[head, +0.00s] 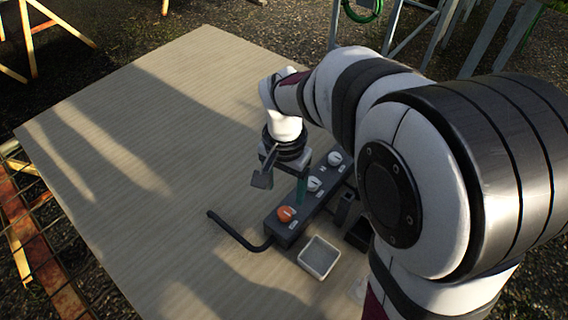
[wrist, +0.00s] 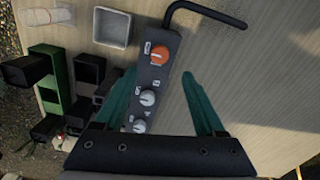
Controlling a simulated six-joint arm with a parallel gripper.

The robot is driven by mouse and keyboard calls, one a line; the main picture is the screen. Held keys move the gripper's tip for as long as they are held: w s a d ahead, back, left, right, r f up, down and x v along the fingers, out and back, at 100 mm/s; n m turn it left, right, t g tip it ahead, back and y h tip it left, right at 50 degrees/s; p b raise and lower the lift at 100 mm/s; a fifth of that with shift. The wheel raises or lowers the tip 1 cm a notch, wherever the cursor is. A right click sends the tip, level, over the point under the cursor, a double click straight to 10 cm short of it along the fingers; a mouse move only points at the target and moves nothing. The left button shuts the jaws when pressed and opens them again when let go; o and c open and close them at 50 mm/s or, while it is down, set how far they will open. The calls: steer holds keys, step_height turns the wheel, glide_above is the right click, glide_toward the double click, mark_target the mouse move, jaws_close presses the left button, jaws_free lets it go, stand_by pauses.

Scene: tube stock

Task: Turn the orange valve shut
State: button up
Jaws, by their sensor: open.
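The orange valve (head: 285,213) is a round knob at the near end of a dark grey valve block (head: 296,228) on the table. It also shows in the wrist view (wrist: 159,54), near the block's upper end, with a small label beside it. Two white knobs (head: 314,184) (head: 334,159) sit further along the same block. My gripper (wrist: 196,78) is open and empty, with green fingers pointing down above the block. In the wrist view the fingers straddle part of the block, and the orange valve lies ahead of the fingertips. No contact with the valve shows.
A bent black pipe (head: 234,232) leaves the block's near end. A white square tray (head: 318,257) stands beside the block. Dark bins and a green one (wrist: 50,100) stand left in the wrist view. The table (head: 150,130) is clear to the left in the head view.

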step_height(320, 180, up, 7)
steer(key=s+d+f+y, duration=0.1)
steer(key=s, duration=0.8)
steer(key=s+d+f+n, duration=0.1)
steer(key=s+d, duration=0.1)
steer(key=s, duration=0.8)
steer(key=shift+s+f+y, duration=0.3)
steer(key=shift+y, duration=0.1)
